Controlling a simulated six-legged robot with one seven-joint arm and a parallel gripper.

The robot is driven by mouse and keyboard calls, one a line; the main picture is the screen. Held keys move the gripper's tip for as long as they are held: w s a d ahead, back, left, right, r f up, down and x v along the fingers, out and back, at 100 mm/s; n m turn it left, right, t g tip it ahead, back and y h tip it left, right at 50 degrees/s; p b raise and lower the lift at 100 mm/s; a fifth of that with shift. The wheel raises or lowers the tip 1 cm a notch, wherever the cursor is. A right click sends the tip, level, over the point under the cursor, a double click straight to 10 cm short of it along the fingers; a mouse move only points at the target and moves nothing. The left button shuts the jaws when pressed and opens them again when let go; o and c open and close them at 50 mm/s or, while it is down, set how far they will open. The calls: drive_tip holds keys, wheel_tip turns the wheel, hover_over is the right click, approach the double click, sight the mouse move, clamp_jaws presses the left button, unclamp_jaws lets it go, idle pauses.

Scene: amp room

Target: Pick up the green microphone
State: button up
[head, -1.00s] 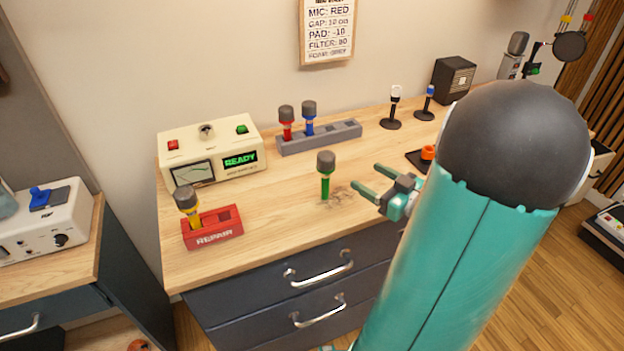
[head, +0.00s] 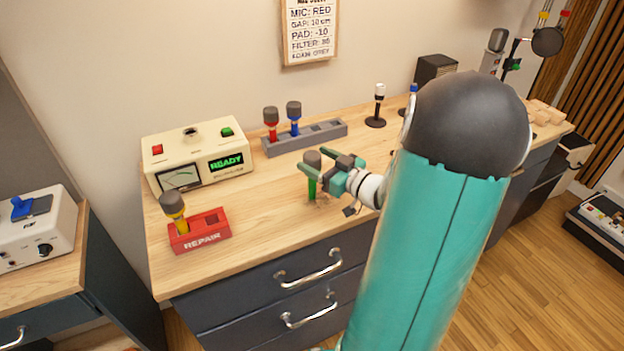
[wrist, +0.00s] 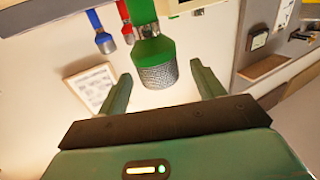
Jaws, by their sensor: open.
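The green microphone (head: 312,187) stands upright on the wooden desk, its grey mesh head at the top and green handle below. My gripper (head: 311,163) is open at the microphone's head, coming in from the right, and partly hides it. In the wrist view the green microphone (wrist: 153,55) shows upside down, its head between the two spread fingers of my gripper (wrist: 160,82). I see a gap on both sides of the head, and the fingers do not look closed on it.
A grey rack (head: 320,136) behind holds a red microphone (head: 270,124) and a blue microphone (head: 294,117). A red repair box (head: 215,223) with a yellow microphone (head: 175,212) stands at the front left. A cream tester (head: 198,157) reads READY. Bare desk surrounds the green microphone.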

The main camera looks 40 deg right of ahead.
drive_tip(key=shift+w, duration=1.1)
drive_tip(key=shift+c, duration=0.2)
clamp_jaws()
drive_tip(key=shift+r, duration=0.15)
